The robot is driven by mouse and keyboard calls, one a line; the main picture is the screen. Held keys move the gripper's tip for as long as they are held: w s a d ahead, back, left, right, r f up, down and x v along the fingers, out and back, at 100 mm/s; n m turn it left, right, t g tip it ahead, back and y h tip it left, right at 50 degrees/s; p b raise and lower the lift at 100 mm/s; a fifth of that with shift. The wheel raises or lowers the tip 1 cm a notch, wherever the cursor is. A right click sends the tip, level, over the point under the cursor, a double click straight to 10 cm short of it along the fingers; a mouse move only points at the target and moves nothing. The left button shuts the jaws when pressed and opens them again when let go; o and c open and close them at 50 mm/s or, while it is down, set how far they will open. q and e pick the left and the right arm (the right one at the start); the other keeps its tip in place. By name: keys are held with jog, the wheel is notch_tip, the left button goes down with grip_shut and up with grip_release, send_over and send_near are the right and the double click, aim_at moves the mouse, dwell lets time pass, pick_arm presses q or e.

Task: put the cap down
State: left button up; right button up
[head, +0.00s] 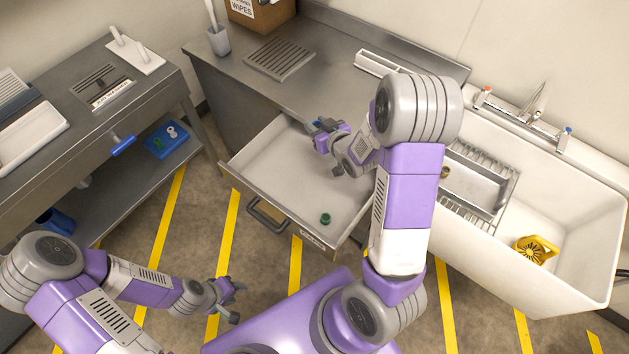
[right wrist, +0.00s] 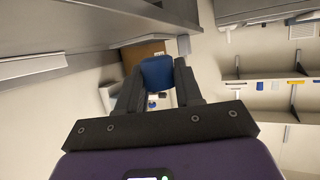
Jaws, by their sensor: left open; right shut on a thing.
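My right gripper (head: 318,132) is shut on a blue cap (right wrist: 157,73), which sits between its two fingers in the right wrist view. In the head view this gripper is over the open drawer (head: 258,160), towards its back, and the cap is mostly hidden by the fingers. I cannot tell how high it is above the drawer floor. A small green cap (head: 325,218) lies in the drawer near its front right corner. My left gripper (head: 232,299) is open and empty above the floor, in front of the drawer.
A sink (head: 585,225) with a yellow item (head: 535,250) stands at the right. A steel counter (head: 335,55) is above the drawer. A cart (head: 60,125) with a blue tray (head: 166,140) on its lower shelf is at the left. Much of the drawer floor is clear.

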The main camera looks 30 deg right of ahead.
jog(key=f+b, duration=0.1)
jog(key=f, duration=0.3)
jog(key=f+b, duration=0.2)
jog(key=f, duration=0.3)
jog(key=f+b, duration=0.1)
jog(key=f, duration=0.4)
jog(key=shift+d+f, duration=0.15)
jog(key=shift+d, duration=0.2)
notch_tip(320, 180, down, 4)
jog(key=shift+r+b, duration=0.1)
jog(key=shift+b, duration=0.7)
grip_shut()
